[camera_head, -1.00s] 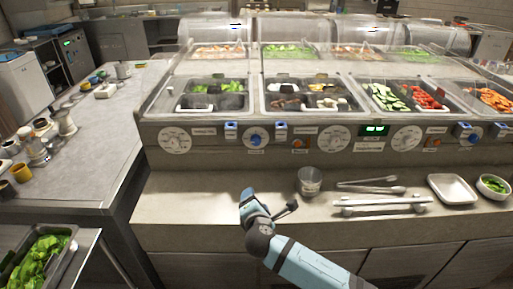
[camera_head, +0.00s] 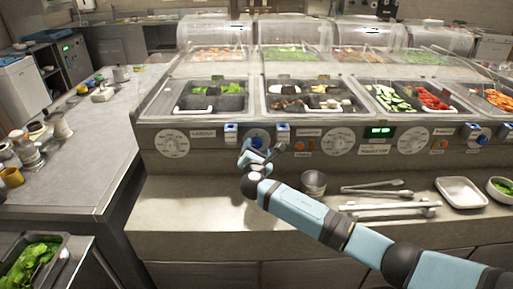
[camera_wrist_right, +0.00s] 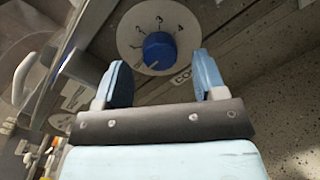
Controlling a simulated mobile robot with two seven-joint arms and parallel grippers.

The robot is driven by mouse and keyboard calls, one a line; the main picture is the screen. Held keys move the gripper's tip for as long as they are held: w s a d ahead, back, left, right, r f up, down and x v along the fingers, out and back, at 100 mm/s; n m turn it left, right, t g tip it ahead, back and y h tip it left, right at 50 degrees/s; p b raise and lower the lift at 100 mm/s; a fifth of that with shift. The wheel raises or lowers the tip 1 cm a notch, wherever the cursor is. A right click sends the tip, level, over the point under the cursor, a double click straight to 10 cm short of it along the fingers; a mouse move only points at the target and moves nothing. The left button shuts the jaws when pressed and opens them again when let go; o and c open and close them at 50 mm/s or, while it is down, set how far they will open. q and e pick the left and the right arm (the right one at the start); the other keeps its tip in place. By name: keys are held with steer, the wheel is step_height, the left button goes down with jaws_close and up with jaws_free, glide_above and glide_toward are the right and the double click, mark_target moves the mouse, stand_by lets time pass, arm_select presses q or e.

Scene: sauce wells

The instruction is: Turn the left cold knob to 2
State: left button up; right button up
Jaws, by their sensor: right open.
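The left cold knob (camera_head: 257,142) is a blue knob on the counter's front panel, below the left and middle wells. In the head view my right gripper partly covers it. In the right wrist view the blue knob (camera_wrist_right: 159,48) sits on a round white dial (camera_wrist_right: 131,33) with numbers; 2, 3 and 4 can be read. Its pointer seems to face the lower left, away from the 2. My right gripper (camera_head: 262,152) is open and empty just in front of the knob. In the wrist view its fingers (camera_wrist_right: 160,66) stand either side of the knob, apparently not touching it. My left gripper is out of view.
Blue-and-white clips (camera_head: 231,133) flank the knob on the panel. A large white dial (camera_head: 172,143) is to its left, another (camera_head: 338,141) to its right. A metal cup (camera_head: 314,183), tongs (camera_head: 385,209) and a white tray (camera_head: 461,192) rest on the ledge.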

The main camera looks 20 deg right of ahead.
steer(key=shift+x, duration=1.1)
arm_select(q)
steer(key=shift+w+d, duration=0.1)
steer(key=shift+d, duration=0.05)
arm_select(e)
steer(key=shift+a, duration=0.1)
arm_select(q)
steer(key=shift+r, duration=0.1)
arm_select(e)
steer(key=c, duration=0.9)
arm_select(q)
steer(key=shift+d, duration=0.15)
